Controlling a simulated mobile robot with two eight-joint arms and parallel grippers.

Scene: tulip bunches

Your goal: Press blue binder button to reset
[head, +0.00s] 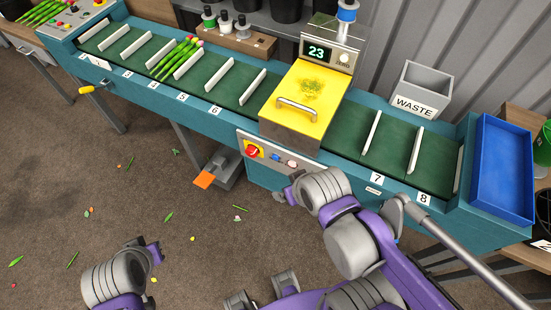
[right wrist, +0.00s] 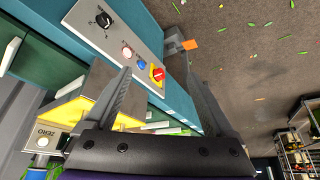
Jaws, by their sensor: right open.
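The blue button (head: 275,157) sits on the grey control panel below the yellow-lidded binder (head: 313,93), between a red knob on a yellow plate (head: 253,149) and a pale button (head: 292,163). The right wrist view also shows the blue button (right wrist: 141,65), the red knob (right wrist: 157,73), and the pale button (right wrist: 127,52). My right gripper (head: 282,193) is open and empty, just in front of and below the panel; its fingers (right wrist: 160,72) spread around the button area, apart from the blue button as far as I can tell. My left gripper (head: 156,252) hangs low at the left, its jaws unclear.
The green slatted conveyor (head: 232,76) in a teal frame carries a green tulip bunch (head: 178,58) at the left. A black knob (right wrist: 104,19) is on the panel. A grey pedal with an orange plate (head: 204,180) stands below. A blue tray (head: 502,165) is at right.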

